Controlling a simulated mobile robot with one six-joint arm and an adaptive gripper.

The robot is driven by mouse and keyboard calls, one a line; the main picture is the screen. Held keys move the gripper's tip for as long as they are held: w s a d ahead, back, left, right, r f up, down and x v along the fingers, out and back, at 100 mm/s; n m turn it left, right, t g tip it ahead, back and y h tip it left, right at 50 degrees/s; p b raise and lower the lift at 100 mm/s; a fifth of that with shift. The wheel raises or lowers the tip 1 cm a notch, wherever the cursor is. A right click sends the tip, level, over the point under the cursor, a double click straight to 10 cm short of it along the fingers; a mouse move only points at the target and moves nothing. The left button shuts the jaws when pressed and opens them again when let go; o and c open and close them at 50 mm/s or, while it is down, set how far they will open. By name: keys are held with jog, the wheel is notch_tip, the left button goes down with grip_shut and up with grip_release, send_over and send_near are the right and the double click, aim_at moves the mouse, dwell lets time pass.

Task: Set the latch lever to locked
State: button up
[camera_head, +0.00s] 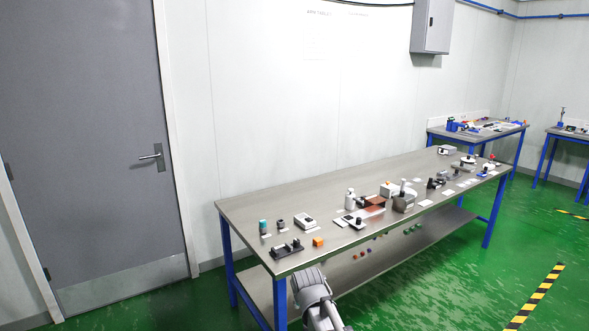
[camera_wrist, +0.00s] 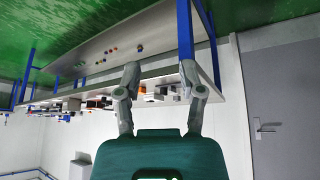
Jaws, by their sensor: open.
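I cannot tell for sure which of the small fixtures on the long steel bench (camera_head: 340,187) is the latch lever, or how it is set. A black fixture (camera_head: 287,250) near the bench's front left corner has a raised part, but its details are too small to make out. My gripper (camera_wrist: 160,72) shows in the wrist view with its two grey fingers spread wide and nothing between them. The wrist view is upside down, and the bench lies beyond the fingers. In the head view my arm is at the bench's front edge and the gripper is not clearly visible.
Near the black fixture are an orange block (camera_head: 318,242), a teal-topped piece (camera_head: 263,226) and a white box (camera_head: 304,220). More devices crowd the bench towards the right. Two other benches stand at far right. A grey door (camera_head: 90,130) is at left. Green floor is open in front.

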jog(key=s+d+f+g, duration=0.1)
jog(key=s+d+g, duration=0.4)
jog(key=s+d, duration=0.9)
jog(key=s, duration=0.2)
jog(key=shift+s+f+m+g, duration=0.3)
jog(key=shift+s+f+m, duration=0.1)
jog(key=shift+a, duration=0.1)
